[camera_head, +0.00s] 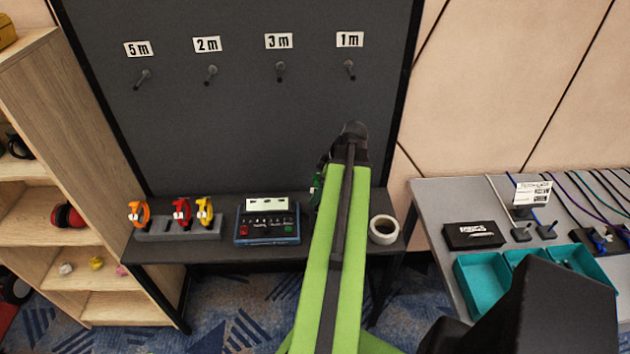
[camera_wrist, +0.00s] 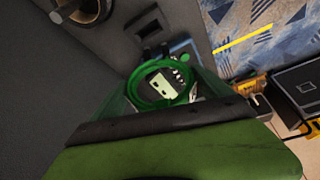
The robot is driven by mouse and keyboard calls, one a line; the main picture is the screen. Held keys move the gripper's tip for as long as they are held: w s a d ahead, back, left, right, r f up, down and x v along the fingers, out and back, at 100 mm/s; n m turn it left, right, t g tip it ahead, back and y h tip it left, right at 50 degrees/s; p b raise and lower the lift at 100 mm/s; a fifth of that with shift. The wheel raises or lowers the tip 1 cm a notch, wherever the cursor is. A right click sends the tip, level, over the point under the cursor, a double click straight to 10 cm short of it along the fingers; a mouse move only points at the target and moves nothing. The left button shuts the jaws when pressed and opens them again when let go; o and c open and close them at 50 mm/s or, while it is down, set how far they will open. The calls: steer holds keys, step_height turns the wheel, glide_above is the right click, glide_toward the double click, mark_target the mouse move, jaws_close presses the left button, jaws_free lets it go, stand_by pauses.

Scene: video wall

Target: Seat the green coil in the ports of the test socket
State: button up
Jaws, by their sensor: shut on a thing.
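The green coil (camera_wrist: 134,90) is held at the tip of my gripper (camera_wrist: 163,98) in the wrist view, its ring facing the camera. In the head view the coil (camera_head: 316,187) shows only as a green sliver left of my arm, which hides the rest. My gripper is shut on it, above the dark shelf. The likely test socket is a blue-edged device (camera_head: 267,222) with a pale display and several small controls, on the shelf just left of the coil. In the wrist view the coil overlaps this area; I cannot make out its ports or any contact.
A grey rack (camera_head: 160,233) left of the device holds orange, red and yellow coils. A tape roll (camera_head: 383,230) stands right of my arm. The upright board (camera_head: 240,110) behind has labelled pegs, all empty. A side table (camera_head: 430,200) with teal trays (camera_head: 480,270) is at right.

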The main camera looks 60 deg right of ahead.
steer(key=shift+w+d+r+n+g+y+p, duration=0.2)
steer(key=shift+d+n, duration=0.15)
steer(key=shift+n, duration=0.2)
steer(key=shift+w+d+r+n+g+y+p, duration=0.1)
steer(key=shift+w+d+r+n+y+p, duration=0.1)
steer(key=shift+d+n, duration=0.25)
steer(key=shift+s+r+n, duration=0.1)
steer(key=shift+n, duration=0.6)
steer(key=shift+s+y, duration=0.1)
steer(key=shift+y, duration=0.2)
steer(key=shift+a+f, duration=0.1)
steer(key=shift+f, duration=0.15)
step_height(320, 180, down, 6)
steer(key=b, duration=0.6)
steer(key=shift+s+r, duration=0.1)
steer(key=shift+s, duration=0.05)
steer(key=shift+f+b, duration=0.4)
steer(key=shift+b, duration=0.05)
steer(key=shift+f+b, duration=0.4)
steer(key=shift+f, duration=0.1)
